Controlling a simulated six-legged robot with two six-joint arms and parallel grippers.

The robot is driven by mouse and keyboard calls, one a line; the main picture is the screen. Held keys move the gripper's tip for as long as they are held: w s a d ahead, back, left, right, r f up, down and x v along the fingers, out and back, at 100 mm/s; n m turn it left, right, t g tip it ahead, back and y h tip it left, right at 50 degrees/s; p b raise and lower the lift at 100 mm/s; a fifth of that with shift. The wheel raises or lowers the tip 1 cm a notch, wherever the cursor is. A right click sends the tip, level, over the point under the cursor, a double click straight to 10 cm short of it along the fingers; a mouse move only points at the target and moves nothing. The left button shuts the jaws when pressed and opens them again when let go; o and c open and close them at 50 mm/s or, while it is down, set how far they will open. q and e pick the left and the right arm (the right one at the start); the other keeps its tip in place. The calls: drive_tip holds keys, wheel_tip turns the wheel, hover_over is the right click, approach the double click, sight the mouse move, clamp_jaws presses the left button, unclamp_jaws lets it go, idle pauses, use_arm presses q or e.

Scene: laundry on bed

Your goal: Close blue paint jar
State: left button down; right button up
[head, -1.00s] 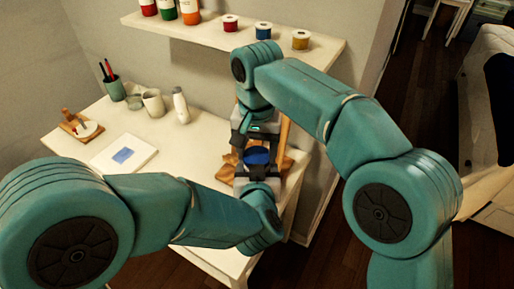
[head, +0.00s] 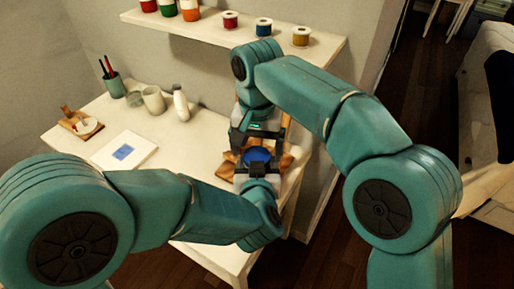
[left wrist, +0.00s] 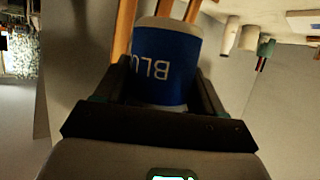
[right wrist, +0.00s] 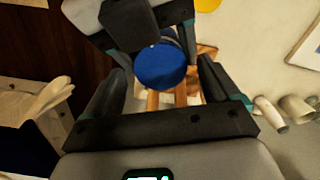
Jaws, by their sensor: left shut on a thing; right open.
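The blue paint jar (left wrist: 165,68) has a blue label with "BLU" showing upside down in the left wrist view. My left gripper (head: 256,172) is shut on its side. The jar's round blue top (right wrist: 160,68) shows in the right wrist view and also in the head view (head: 258,155). I cannot tell whether this blue disc is a separate lid or how firmly it is seated. My right gripper (head: 257,141) is open above and behind the jar, with its fingers apart on either side of the blue top in the right wrist view and no clear contact.
A brown wooden piece (head: 286,164) stands by the jar on the white table (head: 75,148). Cups (head: 153,100), a white bottle (head: 181,103), a pen holder (head: 114,87) and a paper with a blue patch (head: 124,152) lie left. A shelf (head: 200,27) with jars hangs above.

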drive_tip(key=shift+r, duration=1.9)
drive_tip(key=shift+c, duration=0.4)
